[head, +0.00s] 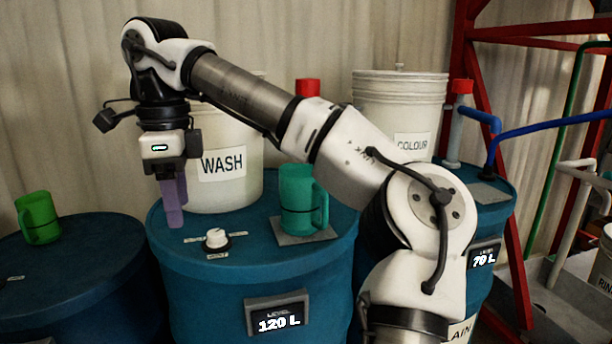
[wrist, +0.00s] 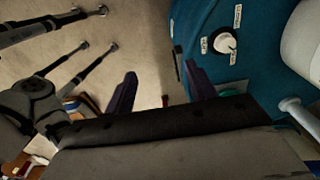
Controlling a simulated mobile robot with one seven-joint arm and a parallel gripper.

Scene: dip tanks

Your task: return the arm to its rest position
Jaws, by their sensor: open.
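My gripper (head: 172,202) points down in front of the WASH bucket, above the left part of the middle blue tank, with nothing between its fingers. In the wrist view its two purple fingers (wrist: 160,92) stand apart, with pale floor and the edge of the blue tank beyond them. My arm is raised and bent, reaching across the head view from the lower right to the upper left.
The middle blue tank (head: 190,290) reads 120 L and carries a white knob (head: 216,240), a teal mug (head: 298,200) and the WASH bucket (head: 222,180). A green mug (head: 38,218) stands on the left tank (head: 75,275). A COLOUR bucket (head: 400,100) and red frame (head: 505,190) are right.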

